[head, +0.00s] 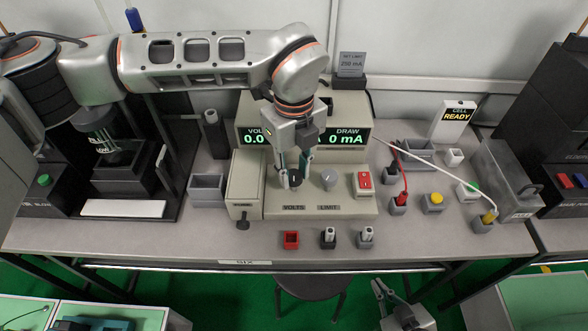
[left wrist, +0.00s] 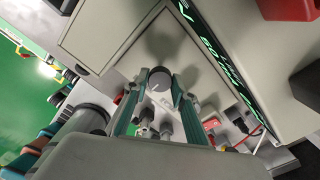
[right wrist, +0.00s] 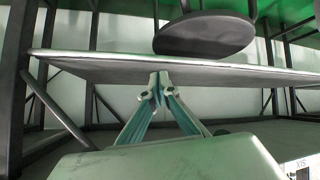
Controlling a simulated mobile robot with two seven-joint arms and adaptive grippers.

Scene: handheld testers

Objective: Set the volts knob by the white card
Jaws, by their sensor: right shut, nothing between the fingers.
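The dark volts knob (head: 295,178) is on the front of the beige tester (head: 338,205), above the "VOLTS" label. Its pointer line shows in the left wrist view (left wrist: 159,78). My left gripper (head: 294,172) reaches down with one finger on each side of the knob; whether they press on it I cannot tell. The volts display (head: 256,137), partly hidden by my arm, reads "0.0"; the draw display (head: 346,138) reads "0 mA". A white card (head: 245,262) on the table's front edge reads "SIX". My right gripper (right wrist: 160,86) is shut and empty, below the table's front edge.
The grey limit knob (head: 329,179) and red switch (head: 364,182) are right of the volts knob. A grey card (head: 350,64) reads "SET LIMIT 250 mA". A sign (head: 457,117) reads "CELL READY". Red and white leads run at the right. A stool (head: 311,283) stands below.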

